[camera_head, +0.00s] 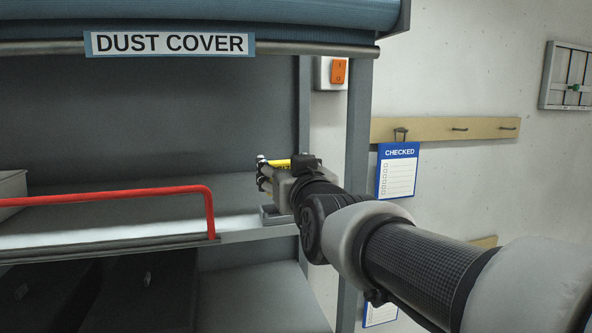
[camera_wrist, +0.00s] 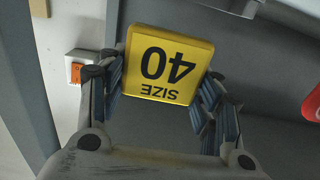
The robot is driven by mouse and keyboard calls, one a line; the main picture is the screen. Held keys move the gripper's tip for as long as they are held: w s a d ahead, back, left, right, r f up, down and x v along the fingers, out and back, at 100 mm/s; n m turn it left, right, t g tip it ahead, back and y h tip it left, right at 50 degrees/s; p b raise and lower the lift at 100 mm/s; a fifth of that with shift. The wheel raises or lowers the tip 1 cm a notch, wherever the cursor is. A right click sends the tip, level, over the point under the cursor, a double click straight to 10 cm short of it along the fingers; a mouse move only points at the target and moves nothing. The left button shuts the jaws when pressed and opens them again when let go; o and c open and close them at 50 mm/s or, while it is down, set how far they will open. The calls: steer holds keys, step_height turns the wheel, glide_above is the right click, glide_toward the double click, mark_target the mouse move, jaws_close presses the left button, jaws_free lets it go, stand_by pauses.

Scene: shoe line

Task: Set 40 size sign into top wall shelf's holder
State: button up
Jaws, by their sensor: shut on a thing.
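The yellow size 40 sign (camera_wrist: 168,65) is between the fingers of my gripper (camera_wrist: 167,85) in the wrist view, its lettering upside down there. My gripper is shut on it, with blue-grey finger pads at its two sides. In the head view my gripper (camera_head: 265,172) is at the right end of the wall shelf (camera_head: 110,222), and only a thin yellow strip of the sign (camera_head: 279,163) shows. A grey block (camera_head: 274,215) sits on the shelf edge just below my gripper; I cannot tell if it is the holder.
A red rail (camera_head: 120,193) runs along the shelf front. A rolled dust cover (camera_head: 220,14) hangs above. A post (camera_head: 354,130) stands at the right, with an orange switch (camera_head: 339,71) beside it. A checklist card (camera_head: 397,170) hangs from a peg board (camera_head: 440,130).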

steer(key=shift+f+b, duration=0.65)
steer(key=shift+f, duration=0.85)
steer(key=shift+f+b, duration=0.35)
steer(key=shift+b, duration=0.2)
steer(key=shift+f, duration=0.1)
steer(key=o, duration=1.2)
steer(key=shift+c, duration=0.2)
steer(key=shift+o, duration=0.3)
steer(key=o, duration=0.4)
